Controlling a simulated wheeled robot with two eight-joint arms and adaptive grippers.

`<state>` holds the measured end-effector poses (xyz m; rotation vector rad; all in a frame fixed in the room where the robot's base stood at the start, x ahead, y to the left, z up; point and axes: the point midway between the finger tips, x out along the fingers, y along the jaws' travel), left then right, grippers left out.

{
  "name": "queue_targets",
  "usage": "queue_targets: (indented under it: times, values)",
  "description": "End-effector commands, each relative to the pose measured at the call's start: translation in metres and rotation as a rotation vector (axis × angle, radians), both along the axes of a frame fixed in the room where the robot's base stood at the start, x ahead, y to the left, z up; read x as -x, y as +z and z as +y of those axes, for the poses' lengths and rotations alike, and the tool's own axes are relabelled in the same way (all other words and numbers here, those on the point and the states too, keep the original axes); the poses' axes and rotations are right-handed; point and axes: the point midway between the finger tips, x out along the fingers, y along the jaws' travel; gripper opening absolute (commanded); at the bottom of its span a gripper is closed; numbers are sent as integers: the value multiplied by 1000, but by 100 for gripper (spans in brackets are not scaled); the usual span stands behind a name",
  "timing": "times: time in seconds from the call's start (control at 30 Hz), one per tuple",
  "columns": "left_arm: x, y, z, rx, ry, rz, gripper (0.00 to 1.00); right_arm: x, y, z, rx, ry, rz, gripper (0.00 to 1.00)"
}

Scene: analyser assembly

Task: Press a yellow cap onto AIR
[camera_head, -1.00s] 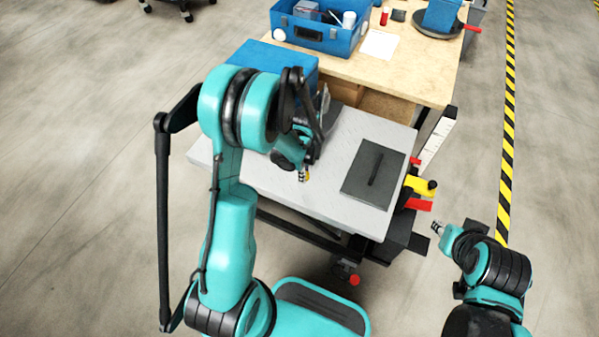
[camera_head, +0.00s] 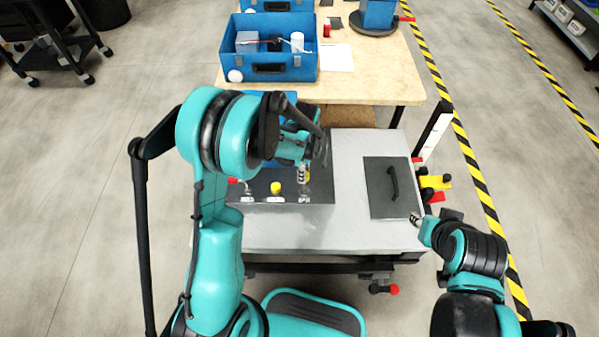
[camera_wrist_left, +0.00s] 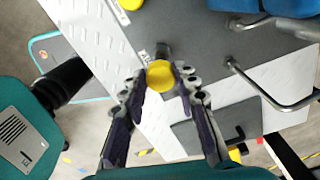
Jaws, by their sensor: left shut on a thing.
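My left gripper (camera_head: 305,172) is shut on a yellow cap (camera_wrist_left: 160,75), held between its two fingertips in the left wrist view. The cap is above the grey panel (camera_head: 290,190), close to its right-hand port. A short dark port (camera_wrist_left: 164,50) shows just beyond the cap; whether they touch I cannot tell. A white label (camera_wrist_left: 143,57) beside it is partly hidden and unreadable. Another yellow cap (camera_head: 276,187) sits on the panel's middle port. My right gripper (camera_head: 416,219) is small by the table's right edge, its jaws unclear.
A dark plate with a handle (camera_head: 388,188) lies on the right of the white table (camera_head: 345,230). A red piece (camera_head: 232,180) is at the panel's left. Blue bins (camera_head: 272,65) stand on the wooden bench behind. Bent metal tubes (camera_wrist_left: 270,90) rise near the left gripper.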

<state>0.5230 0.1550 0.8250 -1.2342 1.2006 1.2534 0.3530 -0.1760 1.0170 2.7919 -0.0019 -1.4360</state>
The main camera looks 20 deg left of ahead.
Motion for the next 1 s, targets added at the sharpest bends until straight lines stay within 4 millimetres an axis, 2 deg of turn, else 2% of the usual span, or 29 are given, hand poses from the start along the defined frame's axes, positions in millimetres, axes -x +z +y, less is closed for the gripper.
queue_targets:
  times: [0.27, 0.8, 1.0]
  values:
    - [0, -12, 0, 0, 0, 0, 18, 0, -8, 0, 0, 0, 0, 31]
    - [0, -51, 0, 0, 0, 0, 18, 0, -36, 0, 0, 0, 0, 31]
    - [0, -55, 0, 0, 0, 0, 18, 0, -39, 0, 0, 0, 0, 31]
